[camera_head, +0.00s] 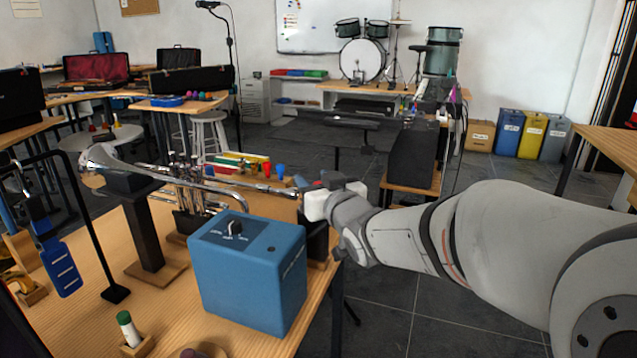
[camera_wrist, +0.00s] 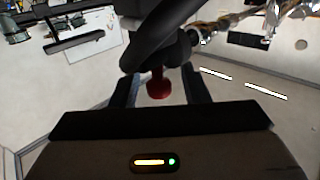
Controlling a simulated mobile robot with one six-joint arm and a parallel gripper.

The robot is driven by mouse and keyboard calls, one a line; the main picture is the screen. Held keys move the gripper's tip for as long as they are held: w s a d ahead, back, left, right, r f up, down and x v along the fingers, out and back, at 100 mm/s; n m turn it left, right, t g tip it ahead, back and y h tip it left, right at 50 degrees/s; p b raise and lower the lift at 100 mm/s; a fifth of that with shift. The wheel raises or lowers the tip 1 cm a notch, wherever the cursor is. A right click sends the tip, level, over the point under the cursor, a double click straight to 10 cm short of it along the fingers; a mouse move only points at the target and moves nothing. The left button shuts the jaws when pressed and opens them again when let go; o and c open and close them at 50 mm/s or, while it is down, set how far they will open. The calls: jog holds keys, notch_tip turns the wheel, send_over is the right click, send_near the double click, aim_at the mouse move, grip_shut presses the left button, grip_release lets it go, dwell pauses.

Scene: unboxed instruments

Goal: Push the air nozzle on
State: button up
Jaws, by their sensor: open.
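My gripper (camera_head: 322,192) is at the far right end of the workbench, just behind the blue box (camera_head: 248,272) with a dark knob on top. In the wrist view my gripper (camera_wrist: 159,84) is open, its dark fingers either side of a small red round part (camera_wrist: 158,85). The red part hangs from a thick black curved piece (camera_wrist: 160,45); I cannot tell for certain whether this is the air nozzle. Contact with the fingers is unclear. A silver brass instrument (camera_head: 108,161) lies level along the bench, its bell left; its right end reaches near my gripper.
A black stand (camera_head: 146,230) rises under the instrument. A green-capped bottle (camera_head: 127,326) stands at the bench front. A blue paddle-shaped item (camera_head: 60,258) hangs from a black frame at left. Shiny tubing (camera_wrist: 225,22) runs close by at the wrist view's upper right.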

jog(key=shift+w+a, duration=0.1)
jog(key=shift+w, duration=0.15)
grip_shut()
dwell(0.3)
